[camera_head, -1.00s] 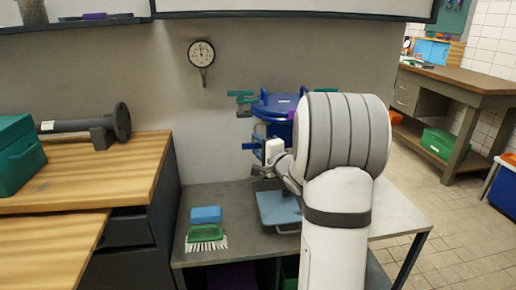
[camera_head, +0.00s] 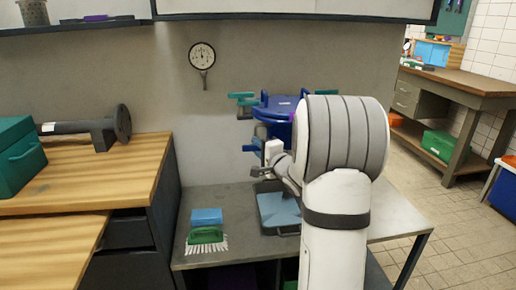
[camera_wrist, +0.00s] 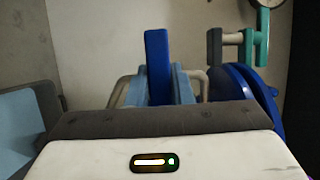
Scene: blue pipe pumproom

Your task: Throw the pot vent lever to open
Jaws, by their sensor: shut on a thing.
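A dark blue lever bar (camera_wrist: 158,66) stands upright between my fingers in the wrist view. In the head view, a blue handle (camera_head: 251,148) shows just left of my gripper (camera_head: 268,160). My gripper (camera_wrist: 158,88) is shut on the blue lever, with light blue pads on either side of it. The blue pot (camera_head: 276,107) stands behind my gripper, partly hidden by my arm; its rounded side also shows in the wrist view (camera_wrist: 240,88). The lever's joint with the pot is hidden.
A teal handle (camera_head: 242,98) sticks out left of the pot. A gauge (camera_head: 202,56) hangs on the wall. A blue tray (camera_head: 279,211), a blue sponge (camera_head: 207,215) and a green brush (camera_head: 205,235) lie on the grey bench (camera_head: 240,250).

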